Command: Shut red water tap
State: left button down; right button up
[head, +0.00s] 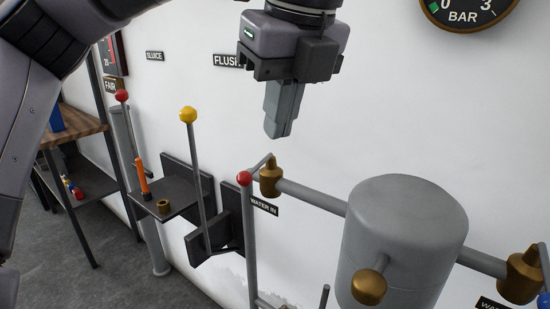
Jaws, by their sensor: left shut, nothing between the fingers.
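The brass tap (270,177) beside the WATER IN label (263,206) sits on the pipe left of the grey tank. Its short grey lever (260,163) slants down to the left, toward a red ball (244,178). This ball appears to top an upright grey rod (249,240); I cannot tell whether the tap's lever end is hidden behind it. My left gripper (272,132) is shut and empty, pointing down above the tap, apart from it. My right gripper is not in view.
A grey tank (403,235) stands right, with another brass tap (520,277) and a blue-ended handle (544,300) at the edge. A yellow-ball lever (188,115) and red-ball lever (121,96) rise at left, near a shelf holding an orange cylinder (142,175).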

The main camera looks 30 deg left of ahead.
aim_at(254, 168)
pick_arm(q)
jog(key=w+a+f, duration=0.1)
jog(key=a+f, duration=0.1)
jog(key=f, duration=0.1)
jog(key=w+a+f, duration=0.1)
jog(key=a+f, duration=0.1)
jog(key=f, duration=0.1)
jog(key=a+f, duration=0.2)
jog(key=f, duration=0.2)
jog(key=shift+w+a+f, duration=0.1)
jog(key=shift+w+a, duration=0.1)
jog(key=shift+w, duration=0.2)
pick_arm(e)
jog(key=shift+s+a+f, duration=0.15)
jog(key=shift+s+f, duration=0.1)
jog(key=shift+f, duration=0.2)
pick_arm(q)
jog(key=shift+w, duration=0.1)
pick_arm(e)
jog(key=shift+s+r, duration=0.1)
